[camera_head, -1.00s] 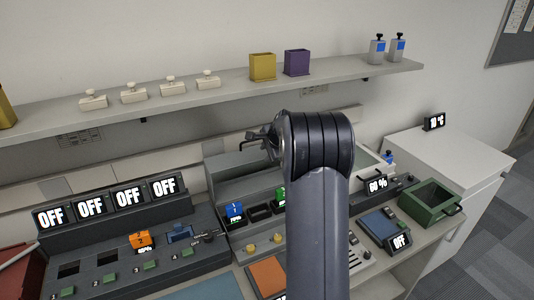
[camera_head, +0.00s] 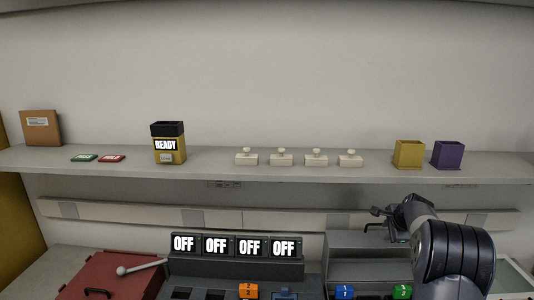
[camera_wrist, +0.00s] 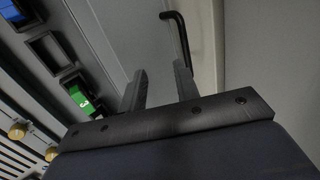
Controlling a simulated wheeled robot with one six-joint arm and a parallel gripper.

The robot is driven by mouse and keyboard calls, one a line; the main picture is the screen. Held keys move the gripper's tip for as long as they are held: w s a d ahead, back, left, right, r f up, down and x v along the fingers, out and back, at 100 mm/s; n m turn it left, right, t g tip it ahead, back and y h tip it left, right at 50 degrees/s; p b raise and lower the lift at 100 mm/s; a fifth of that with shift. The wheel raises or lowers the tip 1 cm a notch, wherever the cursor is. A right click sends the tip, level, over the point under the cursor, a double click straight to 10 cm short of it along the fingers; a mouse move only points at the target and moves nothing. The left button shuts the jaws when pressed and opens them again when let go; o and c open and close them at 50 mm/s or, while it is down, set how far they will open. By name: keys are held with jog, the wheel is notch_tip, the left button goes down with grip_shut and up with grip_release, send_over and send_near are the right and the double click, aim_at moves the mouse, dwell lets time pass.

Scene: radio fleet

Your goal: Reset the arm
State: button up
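My arm stands at the lower right of the head view, with a dark rounded joint nearest the camera. My gripper (camera_head: 380,218) is at the arm's far end, in front of the wall below the shelf and above a grey rack (camera_head: 345,241). In the wrist view my gripper (camera_wrist: 160,84) shows two grey fingers apart with nothing between them. A black bent handle (camera_wrist: 179,38) lies beyond the fingertips; I cannot tell how far.
A shelf (camera_head: 210,170) carries a READY box (camera_head: 168,144), several white knobbed pieces (camera_head: 281,159), a yellow bin (camera_head: 408,154) and a purple bin (camera_head: 448,155). Below are OFF displays (camera_head: 217,245), a red case (camera_head: 117,275), a blue block (camera_head: 344,292) and a green block (camera_wrist: 81,99).

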aim_at(379, 234)
jog(key=w+p, duration=0.2)
jog(key=w, duration=0.3)
jog(key=shift+w+d, duration=0.15)
jog(key=shift+w, duration=0.1)
jog(key=shift+w+f+p, duration=0.2)
jog(key=shift+w+p, duration=0.2)
jog(key=shift+p, duration=0.1)
jog(key=shift+w+d+f, duration=0.1)
jog(key=shift+w+f, duration=0.05)
jog(key=shift+f, duration=0.25)
